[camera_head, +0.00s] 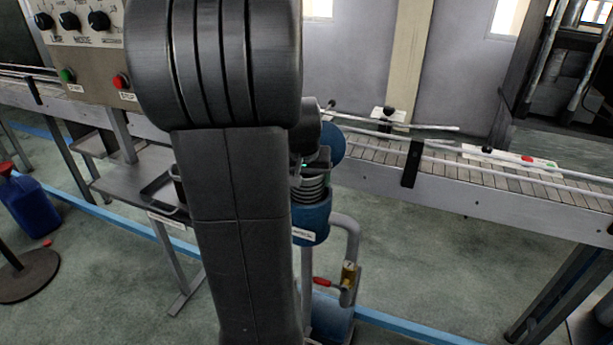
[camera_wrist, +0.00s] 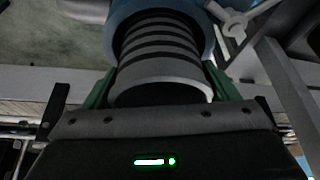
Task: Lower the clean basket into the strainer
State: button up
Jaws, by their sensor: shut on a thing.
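The basket (camera_wrist: 160,62) is a grey cylinder with dark bands, upright between the green fingers of my gripper (camera_wrist: 158,80) in the wrist view. My gripper is shut on its upper part. In the head view the basket (camera_head: 311,187) shows just above the blue strainer body (camera_head: 311,219), beside my arm. The strainer's blue rim (camera_wrist: 206,30) curves around the far end of the basket in the wrist view. The basket's lower end appears to be in the strainer's mouth, its depth hidden. My arm covers the strainer's left side.
A blue round lid (camera_head: 332,146) stands behind the basket. A pipe with a red-handled valve (camera_head: 324,282) is below right. A conveyor (camera_head: 470,172) runs behind on the right. A metal side table (camera_head: 125,180) with a dark tray (camera_head: 158,190) stands left, below the control panel (camera_head: 90,45).

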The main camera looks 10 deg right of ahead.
jog(key=shift+f+b, duration=0.65)
jog(key=shift+f, duration=0.3)
jog(key=o, duration=1.1)
jog(key=shift+c, duration=0.2)
jog(key=v, duration=1.3)
jog(key=shift+r, duration=0.4)
jog(key=shift+s+a, duration=0.1)
jog(key=shift+s, duration=0.05)
jog(key=x, duration=1.4)
jog(key=shift+r+p, duration=0.5)
jog(key=shift+r, duration=0.15)
jog(key=shift+f, duration=0.1)
